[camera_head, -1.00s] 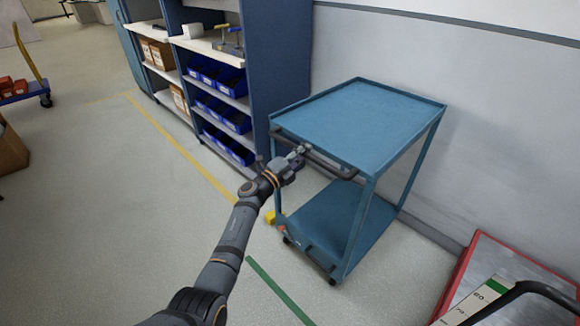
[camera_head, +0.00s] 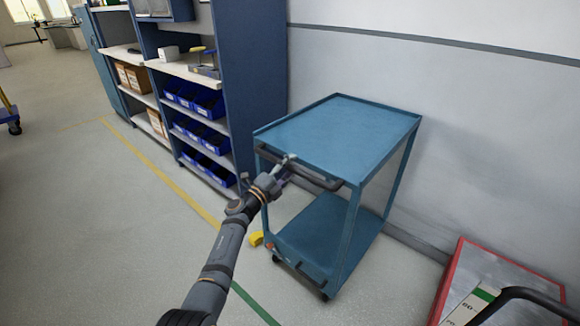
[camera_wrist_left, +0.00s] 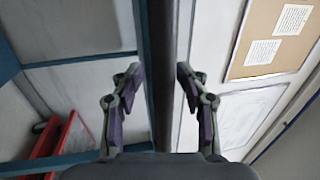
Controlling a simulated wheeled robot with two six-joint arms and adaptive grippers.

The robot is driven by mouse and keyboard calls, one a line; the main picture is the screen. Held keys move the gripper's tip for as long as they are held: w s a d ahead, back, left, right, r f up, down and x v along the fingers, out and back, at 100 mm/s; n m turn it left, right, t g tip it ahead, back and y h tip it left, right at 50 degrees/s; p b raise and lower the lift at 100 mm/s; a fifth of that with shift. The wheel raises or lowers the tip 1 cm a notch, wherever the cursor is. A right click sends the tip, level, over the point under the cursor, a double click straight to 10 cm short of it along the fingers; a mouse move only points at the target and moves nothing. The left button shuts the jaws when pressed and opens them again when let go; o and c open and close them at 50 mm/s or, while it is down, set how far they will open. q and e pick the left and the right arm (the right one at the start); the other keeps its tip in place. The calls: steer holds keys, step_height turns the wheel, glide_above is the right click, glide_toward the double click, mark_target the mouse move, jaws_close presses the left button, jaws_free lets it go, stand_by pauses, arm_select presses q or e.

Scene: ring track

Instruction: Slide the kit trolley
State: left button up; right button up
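The kit trolley (camera_head: 340,135) is a blue two-shelf cart on casters. It stands upright near the wall, right of the shelving. Its dark handle bar (camera_head: 318,179) runs along the near edge of its top. My left gripper (camera_head: 289,160) is at the left part of this handle. In the left wrist view the dark bar (camera_wrist_left: 163,60) runs between the two fingers of my left gripper (camera_wrist_left: 160,72). The fingers stand apart on either side of it, with a narrow gap at the left finger. My right gripper is not in view.
Blue shelving (camera_head: 255,70) with blue bins (camera_head: 196,98) stands left of the trolley. A yellow block (camera_head: 256,238) lies by its near left leg. A red-edged panel (camera_head: 485,275) is at the lower right.

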arm_select(q)
steer(key=shift+r, duration=0.1)
steer(key=v, duration=1.2)
